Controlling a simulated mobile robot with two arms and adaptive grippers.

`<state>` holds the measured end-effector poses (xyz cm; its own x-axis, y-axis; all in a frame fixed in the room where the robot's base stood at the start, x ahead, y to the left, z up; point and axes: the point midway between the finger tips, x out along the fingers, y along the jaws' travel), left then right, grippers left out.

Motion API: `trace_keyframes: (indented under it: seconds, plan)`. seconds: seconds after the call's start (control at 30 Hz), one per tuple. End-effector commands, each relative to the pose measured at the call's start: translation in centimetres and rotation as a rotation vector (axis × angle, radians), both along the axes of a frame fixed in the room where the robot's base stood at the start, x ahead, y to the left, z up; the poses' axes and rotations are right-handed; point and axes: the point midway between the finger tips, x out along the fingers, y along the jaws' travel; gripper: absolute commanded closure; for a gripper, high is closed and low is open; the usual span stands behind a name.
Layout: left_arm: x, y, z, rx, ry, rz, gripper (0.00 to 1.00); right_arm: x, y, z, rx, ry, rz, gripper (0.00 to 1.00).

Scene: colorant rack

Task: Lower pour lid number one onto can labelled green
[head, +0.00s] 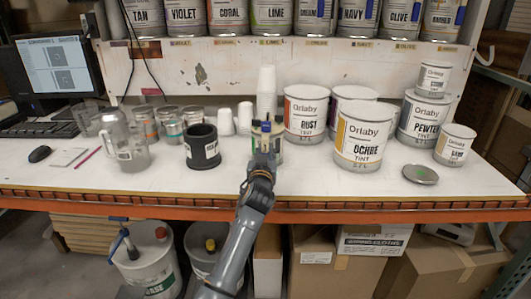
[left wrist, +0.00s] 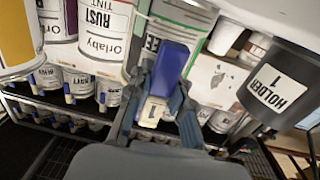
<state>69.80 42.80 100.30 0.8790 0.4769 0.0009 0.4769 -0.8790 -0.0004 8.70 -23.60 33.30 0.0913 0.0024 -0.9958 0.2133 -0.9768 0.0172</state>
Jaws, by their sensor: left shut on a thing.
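My left gripper (head: 265,135) is in the middle of the bench in the head view. In the left wrist view, the left gripper (left wrist: 160,92) is shut on a pour lid with a blue part (left wrist: 172,62) and a white tag marked 1. A can labelled with the letters "EE" (left wrist: 150,42) is right beyond the lid; it looks like the green can. In the head view this can (head: 277,152) is mostly hidden behind my gripper. I cannot tell whether the lid touches the can. My right gripper is not in view.
A black holder marked 1 (head: 203,150) stands left of the gripper. Rust (head: 305,112) and ochre (head: 364,138) tint cans stand close on the right. A stack of white cups (head: 267,82) is behind. A loose round lid (head: 420,174) lies at the right front.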

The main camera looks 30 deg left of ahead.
Motion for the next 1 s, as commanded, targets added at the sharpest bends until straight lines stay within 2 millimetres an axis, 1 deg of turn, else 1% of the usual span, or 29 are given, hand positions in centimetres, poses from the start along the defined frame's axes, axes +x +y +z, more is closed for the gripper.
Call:
trace_keyframes:
  seconds: [0.37,0.4,0.47,0.5,0.53,0.87,1.0]
  plan:
    - [0.0,0.0,-0.3,0.001,-0.002,0.0,1.0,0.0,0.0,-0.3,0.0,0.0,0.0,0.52]
    - [0.0,0.0,-0.3,0.001,-0.002,0.0,0.78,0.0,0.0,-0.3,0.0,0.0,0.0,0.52]
    - [0.0,0.0,-0.3,0.0,-0.001,0.0,0.66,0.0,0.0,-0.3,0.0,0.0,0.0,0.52]
    - [0.0,0.0,-0.3,0.0,-0.001,0.0,0.57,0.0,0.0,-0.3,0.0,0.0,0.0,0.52]
    - [0.0,0.0,-0.3,0.0,-0.001,0.0,0.53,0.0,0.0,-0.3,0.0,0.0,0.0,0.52]
    - [-0.1,-0.1,-0.4,-0.001,0.002,0.0,0.53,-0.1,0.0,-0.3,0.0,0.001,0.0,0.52]
    - [-1.3,-0.8,-0.5,0.0,0.001,-0.001,0.53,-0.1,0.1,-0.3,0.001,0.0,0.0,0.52]
